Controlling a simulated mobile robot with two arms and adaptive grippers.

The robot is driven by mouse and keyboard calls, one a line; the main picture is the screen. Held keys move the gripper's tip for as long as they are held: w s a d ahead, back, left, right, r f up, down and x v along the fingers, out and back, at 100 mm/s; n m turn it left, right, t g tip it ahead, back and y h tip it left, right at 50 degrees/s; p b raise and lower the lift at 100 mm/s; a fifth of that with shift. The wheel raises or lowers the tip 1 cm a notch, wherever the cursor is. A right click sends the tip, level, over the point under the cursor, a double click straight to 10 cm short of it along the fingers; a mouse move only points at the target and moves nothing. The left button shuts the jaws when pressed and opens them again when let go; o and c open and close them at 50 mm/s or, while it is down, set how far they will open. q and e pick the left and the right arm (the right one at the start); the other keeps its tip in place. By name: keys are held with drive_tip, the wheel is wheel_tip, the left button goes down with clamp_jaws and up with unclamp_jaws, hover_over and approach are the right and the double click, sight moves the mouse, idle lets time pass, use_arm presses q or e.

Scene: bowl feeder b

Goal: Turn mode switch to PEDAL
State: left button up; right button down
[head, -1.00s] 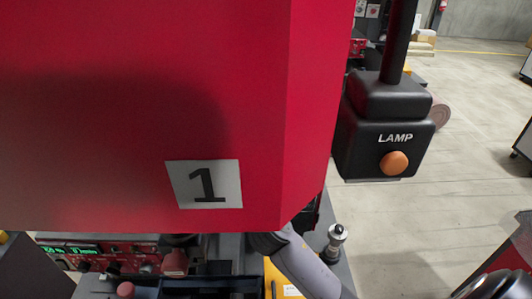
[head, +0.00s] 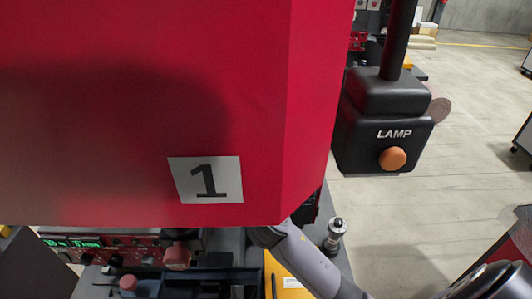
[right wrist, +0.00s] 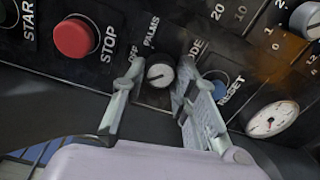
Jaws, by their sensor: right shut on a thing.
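The mode switch (right wrist: 160,76) is a small round grey knob with a pointer mark, on a dark panel in the right wrist view. PALMS is printed above it and part of MODE shows to the right. Other lettering by the knob is partly covered by a finger, and I cannot read which position the pointer marks. My right gripper (right wrist: 157,78) has one finger on each side of the knob and is shut on it. In the head view, the red housing hides this gripper and the switch. My left gripper is not in view.
A red STOP button (right wrist: 75,38), a blue RESET button (right wrist: 218,90) and a white dial gauge (right wrist: 271,119) sit close to the fingers. In the head view, the large red housing (head: 130,110) and a black LAMP box (head: 385,130) hang in front.

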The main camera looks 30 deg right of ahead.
drive_tip(key=shift+f, duration=0.1)
drive_tip(key=c, duration=1.2)
unclamp_jaws()
drive_tip(key=shift+a, duration=0.1)
drive_tip(key=shift+c, duration=0.2)
drive_tip(key=v, duration=1.2)
